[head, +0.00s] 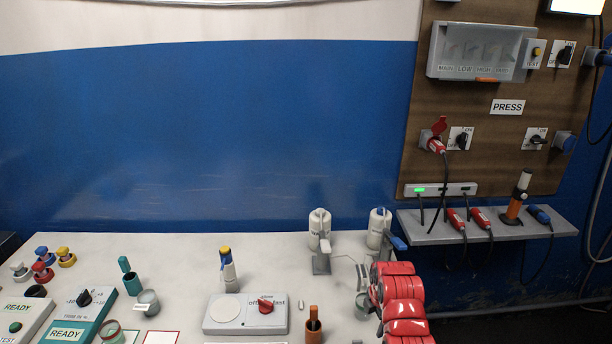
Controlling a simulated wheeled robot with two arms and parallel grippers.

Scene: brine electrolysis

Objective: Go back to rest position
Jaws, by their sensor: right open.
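My right arm comes in at the bottom right with red links. My right gripper (358,274) is at its upper left end, low over the right part of the pale table (180,262). Its thin grey fingers look open, and I see nothing held between them. A small grey cup (362,306) is close below the fingers; I cannot tell whether they touch. My left arm and gripper are not in view.
Two white bottles (319,230) (377,229) stand behind the gripper. A stirrer plate with a red knob (265,306) and a brown holder (313,326) are to its left. A grey shelf (480,232) with plugs juts out at right. The table's back middle is clear.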

